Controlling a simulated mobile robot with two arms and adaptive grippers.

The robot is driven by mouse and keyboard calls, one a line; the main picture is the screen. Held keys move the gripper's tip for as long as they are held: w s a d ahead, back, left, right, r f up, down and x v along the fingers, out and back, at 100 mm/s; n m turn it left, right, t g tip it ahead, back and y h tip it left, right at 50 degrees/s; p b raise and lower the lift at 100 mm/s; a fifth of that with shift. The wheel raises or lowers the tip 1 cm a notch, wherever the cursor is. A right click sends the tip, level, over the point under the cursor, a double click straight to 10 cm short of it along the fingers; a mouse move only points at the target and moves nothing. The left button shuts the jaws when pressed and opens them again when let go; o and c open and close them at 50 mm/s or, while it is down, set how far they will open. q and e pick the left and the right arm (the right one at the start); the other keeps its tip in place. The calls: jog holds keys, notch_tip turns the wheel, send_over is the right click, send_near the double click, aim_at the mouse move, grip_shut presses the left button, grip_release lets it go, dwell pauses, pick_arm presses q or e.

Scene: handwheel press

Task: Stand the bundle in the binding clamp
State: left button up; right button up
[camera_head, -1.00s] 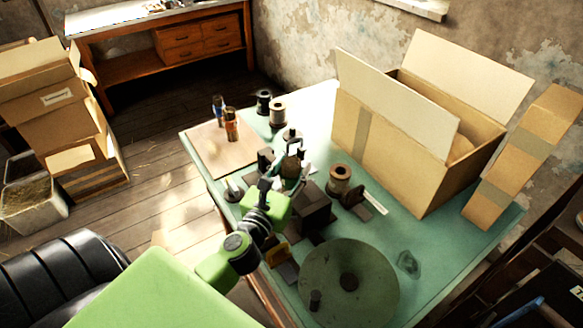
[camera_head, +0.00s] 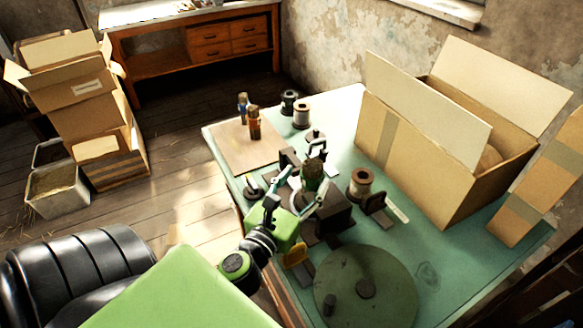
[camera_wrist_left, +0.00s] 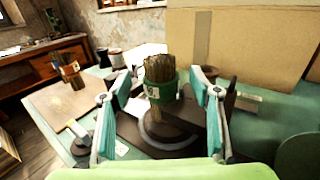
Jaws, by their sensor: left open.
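A bundle of brown sticks (camera_head: 313,170) with a green band and a label stands about upright; it also shows in the left wrist view (camera_wrist_left: 160,72). Its lower end meets a dark ring-shaped seat on a black block, which looks like the binding clamp (camera_head: 333,214); the round seat shows in the left wrist view (camera_wrist_left: 172,138). How deep the bundle sits cannot be told. My left gripper (camera_head: 306,184) is open, one finger on each side of the bundle, with visible gaps in the left wrist view (camera_wrist_left: 160,80). My right gripper is not in view.
Two other bundles (camera_head: 254,122) stand on a wooden board (camera_head: 238,155) at the table's left. Wire spools (camera_head: 360,182) and a small black stand (camera_head: 375,202) are close by. A large round green plate (camera_head: 370,290) lies in front. An open cardboard box (camera_head: 420,150) fills the back right.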

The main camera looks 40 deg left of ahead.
pick_arm(q)
jog(key=s+d+b, duration=0.1)
jog(key=s+b, duration=0.1)
jog(key=s, duration=0.4)
jog(key=shift+s+d, duration=0.15)
jog(key=shift+s, duration=0.1)
jog(key=shift+r, duration=0.1)
